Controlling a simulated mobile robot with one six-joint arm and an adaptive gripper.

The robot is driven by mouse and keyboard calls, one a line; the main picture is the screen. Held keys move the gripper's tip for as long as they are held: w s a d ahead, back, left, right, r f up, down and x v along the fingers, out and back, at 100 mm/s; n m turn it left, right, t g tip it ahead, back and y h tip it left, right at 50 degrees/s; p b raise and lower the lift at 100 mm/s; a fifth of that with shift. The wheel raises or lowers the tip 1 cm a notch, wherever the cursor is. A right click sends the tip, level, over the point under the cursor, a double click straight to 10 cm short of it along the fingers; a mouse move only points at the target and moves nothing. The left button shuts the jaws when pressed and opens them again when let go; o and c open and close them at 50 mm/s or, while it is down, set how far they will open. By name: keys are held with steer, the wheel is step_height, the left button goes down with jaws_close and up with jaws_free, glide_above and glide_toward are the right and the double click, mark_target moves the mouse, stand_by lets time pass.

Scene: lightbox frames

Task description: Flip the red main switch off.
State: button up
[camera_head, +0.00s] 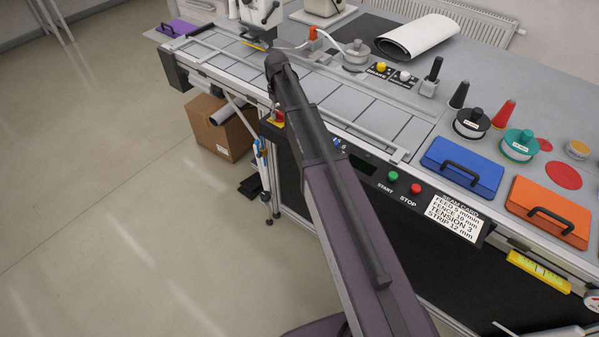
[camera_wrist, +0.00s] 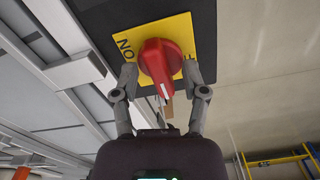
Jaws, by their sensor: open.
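The red main switch (camera_wrist: 158,56) is a rotary knob on a yellow plate (camera_wrist: 119,31) fixed to a dark panel. In the wrist view, ON is lettered on the left of the plate, and part of a word ending in F shows at the right. The knob's white mark points down in the picture, slightly right. My gripper (camera_wrist: 160,72) is open, with one finger on each side of the knob; I cannot tell whether they touch it. In the head view, the switch (camera_head: 277,117) shows at the bench front, partly hidden by my arm, and my gripper is hidden.
A green START button (camera_head: 393,176) and a red STOP button (camera_head: 416,188) sit on the front panel, right of my arm.

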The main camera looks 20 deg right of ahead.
mark_target(280, 112)
steer(key=m, duration=1.1)
steer(key=shift+m, duration=0.4)
steer(key=m, duration=0.3)
steer(key=shift+m, duration=0.4)
step_height(280, 112, up, 14)
steer(key=p, duration=1.4)
steer(key=s+f+n+b, duration=0.3)
steer(key=s+f+b, duration=0.1)
steer(key=s, duration=0.6)
steer(key=s+f+n+b, duration=0.4)
steer(key=s, duration=0.6)
steer(key=s+f+n+b, duration=0.4)
steer(key=s, duration=0.6)
steer(key=shift+a+f, duration=0.2)
steer(key=shift+a, duration=0.2)
steer(key=shift+s, duration=0.1)
